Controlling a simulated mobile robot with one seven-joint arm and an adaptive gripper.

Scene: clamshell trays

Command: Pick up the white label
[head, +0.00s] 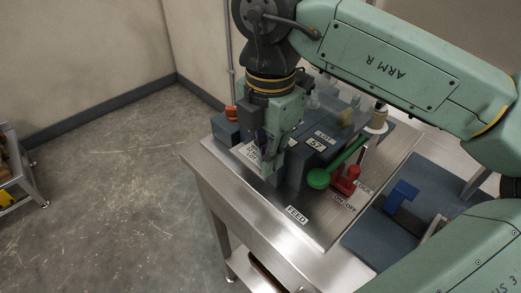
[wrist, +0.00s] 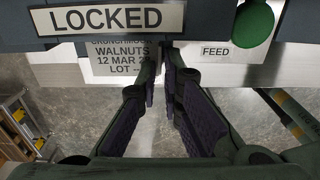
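The white label (wrist: 118,66) shows in the wrist view below the "LOCKED" plate, printed with "WALNUTS", "12 MAR" and "LOT"; its top line is partly covered by the edge above. In the head view the label (head: 247,155) lies at the left of the feed machine, beside my gripper, partly hidden by it. I see nothing held between the fingers. In the head view my gripper (head: 270,172) is low over the machine's front left.
A "FEED" plate (head: 297,215) is on the steel table (head: 240,190). A green round-ended lever (head: 318,179) and a red switch (head: 346,179) stand right of my gripper. A "LOCKED" plate (wrist: 105,18) is close above the label. Open floor lies left of the table.

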